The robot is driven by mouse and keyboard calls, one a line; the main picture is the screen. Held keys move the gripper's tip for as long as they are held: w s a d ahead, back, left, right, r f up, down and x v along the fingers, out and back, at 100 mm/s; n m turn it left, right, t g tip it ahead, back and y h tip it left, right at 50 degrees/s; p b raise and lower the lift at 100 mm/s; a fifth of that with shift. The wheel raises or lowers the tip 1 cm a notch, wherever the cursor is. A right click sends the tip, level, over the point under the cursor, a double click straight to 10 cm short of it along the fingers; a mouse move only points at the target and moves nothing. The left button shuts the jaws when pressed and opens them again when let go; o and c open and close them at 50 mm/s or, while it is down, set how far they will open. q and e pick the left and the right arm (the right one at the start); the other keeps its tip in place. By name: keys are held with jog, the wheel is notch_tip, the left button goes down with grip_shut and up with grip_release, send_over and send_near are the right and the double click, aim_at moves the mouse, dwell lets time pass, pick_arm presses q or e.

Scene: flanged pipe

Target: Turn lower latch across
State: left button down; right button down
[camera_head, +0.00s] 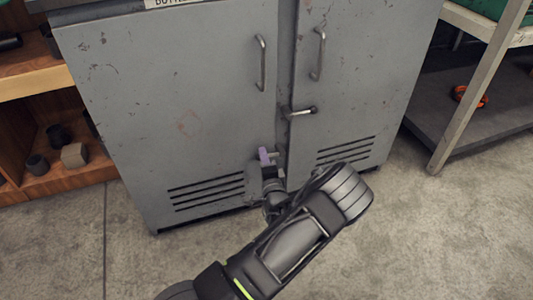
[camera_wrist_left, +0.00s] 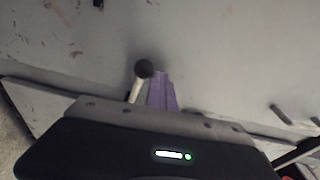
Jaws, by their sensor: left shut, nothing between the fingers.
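The grey metal cabinet (camera_head: 180,100) has two doors that meet at a vertical seam. An upper latch (camera_head: 302,111) lies across the seam. The lower latch is mostly hidden by my left gripper in the head view; in the left wrist view a short metal rod with a dark round end (camera_wrist_left: 143,69), apparently this latch, stands out beside the purple fingers. My left gripper (camera_head: 264,155) is low at the seam, its purple fingers shut and empty. The fingers (camera_wrist_left: 162,92) are right beside the rod; I cannot tell whether they touch. My right gripper is not in view.
Two vertical door handles (camera_head: 261,63) (camera_head: 318,54) stick out above the latches. Wooden shelves (camera_head: 62,175) stand at the left, and a rack (camera_head: 470,110) with an orange-red object (camera_head: 470,96) at the right. The concrete floor (camera_head: 440,240) in front is clear.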

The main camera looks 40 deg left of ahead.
pick_arm(q)
jog(key=shift+s+a+f+n+b, duration=0.1)
jog(key=shift+s+f+n+b, duration=0.15)
jog(key=shift+f+n+b, duration=0.35)
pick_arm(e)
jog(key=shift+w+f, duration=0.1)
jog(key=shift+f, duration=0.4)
pick_arm(q)
jog(key=shift+f, duration=0.35)
jog(key=shift+r, duration=0.1)
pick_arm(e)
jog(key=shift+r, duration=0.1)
